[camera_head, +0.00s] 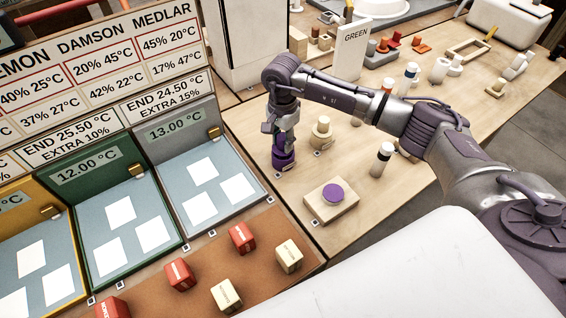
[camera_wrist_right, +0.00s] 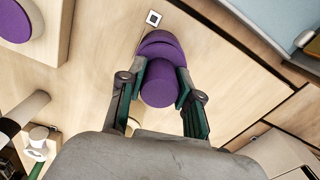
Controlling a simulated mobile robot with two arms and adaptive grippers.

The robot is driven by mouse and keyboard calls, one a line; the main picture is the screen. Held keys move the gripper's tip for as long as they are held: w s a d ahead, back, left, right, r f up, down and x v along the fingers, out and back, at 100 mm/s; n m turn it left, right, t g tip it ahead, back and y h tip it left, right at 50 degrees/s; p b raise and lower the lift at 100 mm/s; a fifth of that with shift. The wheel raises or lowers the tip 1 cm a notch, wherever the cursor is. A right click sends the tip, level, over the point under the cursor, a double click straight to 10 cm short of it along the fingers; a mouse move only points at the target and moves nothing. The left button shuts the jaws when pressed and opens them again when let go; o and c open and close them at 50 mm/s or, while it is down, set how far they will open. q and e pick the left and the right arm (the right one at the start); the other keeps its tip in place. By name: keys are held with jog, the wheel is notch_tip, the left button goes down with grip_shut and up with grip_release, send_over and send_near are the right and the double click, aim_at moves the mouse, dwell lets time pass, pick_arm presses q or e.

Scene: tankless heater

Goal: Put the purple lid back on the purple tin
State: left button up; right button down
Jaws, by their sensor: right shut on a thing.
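The purple tin (camera_head: 283,162) stands at the left edge of the wooden table, below my right gripper (camera_head: 284,143). In the right wrist view my right gripper (camera_wrist_right: 163,92) is shut around a narrow purple cylinder, which looks like the upper part of the purple lid (camera_wrist_right: 166,84). A wider purple round part, seemingly the tin (camera_wrist_right: 160,46), shows just beyond it. I cannot tell whether lid and tin touch. My left gripper is not in view.
A cream stepped piece (camera_head: 321,133) stands behind the block, and a dark-capped bottle (camera_head: 381,160) to its right. Coloured trays (camera_head: 207,167) with white squares lie to the left. Red and cream cubes (camera_head: 243,237) sit in front.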

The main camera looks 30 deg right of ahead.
jog(key=shift+f+b, duration=0.7)
jog(key=shift+f, duration=0.15)
dwell(0.6)
jog(key=c, duration=0.7)
grip_release()
jog(key=shift+r, duration=0.2)
notch_tip(320, 180, up, 12)
jog(key=shift+f, duration=0.2)
